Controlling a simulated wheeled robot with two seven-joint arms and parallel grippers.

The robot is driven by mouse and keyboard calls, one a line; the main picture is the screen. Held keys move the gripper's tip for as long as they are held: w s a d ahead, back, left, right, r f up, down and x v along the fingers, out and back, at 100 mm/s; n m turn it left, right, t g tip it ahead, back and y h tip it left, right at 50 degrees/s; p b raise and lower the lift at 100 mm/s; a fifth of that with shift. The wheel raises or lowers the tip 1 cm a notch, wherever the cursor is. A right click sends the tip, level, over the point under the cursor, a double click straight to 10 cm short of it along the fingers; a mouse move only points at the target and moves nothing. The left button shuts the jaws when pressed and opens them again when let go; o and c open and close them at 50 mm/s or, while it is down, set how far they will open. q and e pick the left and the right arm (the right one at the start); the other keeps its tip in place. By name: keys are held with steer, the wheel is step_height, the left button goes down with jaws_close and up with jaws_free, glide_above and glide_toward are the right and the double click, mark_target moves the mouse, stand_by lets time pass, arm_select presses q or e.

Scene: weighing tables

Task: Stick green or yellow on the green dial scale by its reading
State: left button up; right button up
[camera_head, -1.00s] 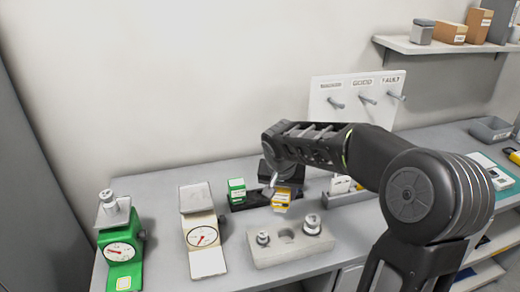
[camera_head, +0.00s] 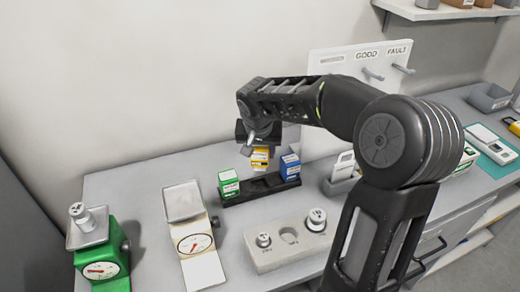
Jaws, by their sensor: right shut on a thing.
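The green dial scale (camera_head: 112,257) stands at the lower left with a metal weight (camera_head: 81,216) on its pan. Its red needle shows on the white dial (camera_head: 101,270), but the reading is too small to tell. Its front foot is cut off by the picture's edge. My right gripper (camera_head: 259,148) is shut on the yellow box (camera_head: 260,159), above the middle of the black rack (camera_head: 262,189). The green box (camera_head: 228,184) stands at the rack's left end and a blue box (camera_head: 290,168) at its right end. My left gripper is not in view.
A cream dial scale (camera_head: 203,268) with an empty pan stands right of the green one. A grey block (camera_head: 262,259) with weights sits in front of the rack. A white peg board (camera_head: 325,60) rises behind my right arm. Bare table lies between cream scale and rack.

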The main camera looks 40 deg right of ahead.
steer(key=shift+f+b, duration=1.65)
steer(key=shift+f, duration=1.25)
steer(key=shift+b, duration=0.6)
steer(key=shift+f, duration=0.1)
steer(key=shift+f+b, duration=0.65)
steer(key=shift+b, duration=0.1)
steer(key=o, duration=1.4)
